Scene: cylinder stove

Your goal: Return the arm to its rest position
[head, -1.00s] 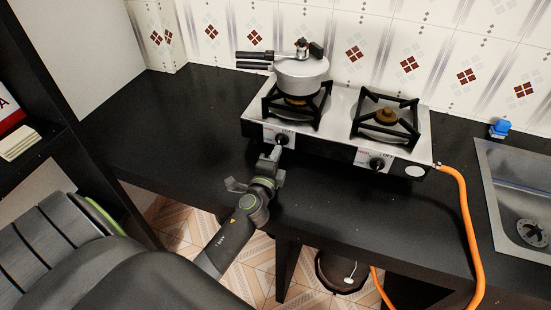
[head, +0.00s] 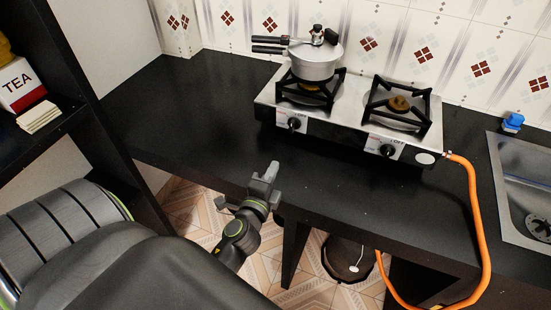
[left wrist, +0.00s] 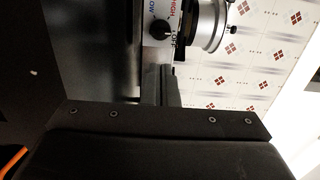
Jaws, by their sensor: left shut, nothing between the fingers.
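My left gripper (head: 266,180) is shut and empty in the head view. It is over the counter's front edge, in front of the stove and apart from it. Its fingers (left wrist: 160,86) also show in the left wrist view, pointing toward the stove front. The two-burner stove (head: 343,133) has a left knob (head: 294,123) and a right knob (head: 387,150). The left wrist view shows one black knob (left wrist: 160,28) with its markings. My right gripper is not in view.
A pressure cooker (head: 314,63) sits on the left burner. An orange hose (head: 472,200) runs down at the right, beside the sink (head: 515,230). The black counter (head: 185,120) is clear left of the stove. A shelf with a tea box (head: 20,85) stands at the far left.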

